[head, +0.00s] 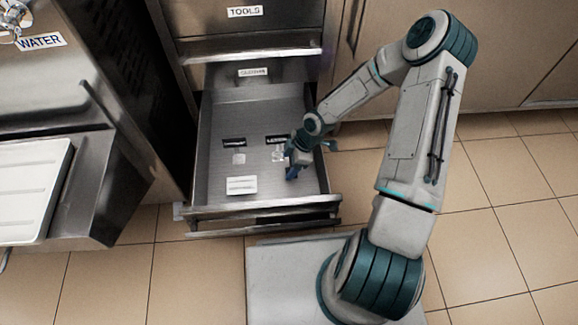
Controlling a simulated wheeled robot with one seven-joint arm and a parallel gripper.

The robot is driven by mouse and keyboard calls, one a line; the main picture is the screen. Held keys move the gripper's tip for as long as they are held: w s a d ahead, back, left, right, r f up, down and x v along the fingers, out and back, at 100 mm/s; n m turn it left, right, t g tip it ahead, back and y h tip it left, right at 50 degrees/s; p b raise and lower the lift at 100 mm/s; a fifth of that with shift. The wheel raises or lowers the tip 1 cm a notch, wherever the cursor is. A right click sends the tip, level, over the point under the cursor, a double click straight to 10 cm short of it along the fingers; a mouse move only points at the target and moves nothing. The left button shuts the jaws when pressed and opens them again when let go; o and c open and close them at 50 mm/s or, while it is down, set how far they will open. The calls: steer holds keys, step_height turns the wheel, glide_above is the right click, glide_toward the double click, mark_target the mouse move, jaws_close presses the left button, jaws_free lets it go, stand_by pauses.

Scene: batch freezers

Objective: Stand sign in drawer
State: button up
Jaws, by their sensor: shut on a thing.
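The open drawer (203,160) is a grey metal tray pulled out below the cabinet front. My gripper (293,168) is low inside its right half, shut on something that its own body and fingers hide. I cannot tell what it holds. A white card-like piece (242,185), possibly a sign, rests on the drawer floor near the front, left of my gripper and apart from it. A dark label with pale lettering (276,140) is just left of my wrist, with a small pale piece (278,156) below it, close to my gripper.
Another dark label (233,142) and a pale square (239,158) lie further left in the drawer. A shut drawer marked TOOLS (245,12) is above. A steel machine marked WATER (40,42) stands left. The tiled floor (490,210) is clear at right.

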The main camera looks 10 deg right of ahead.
steer(key=shift+f, duration=0.5)
steer(key=shift+f, duration=0.15)
steer(key=o, duration=1)
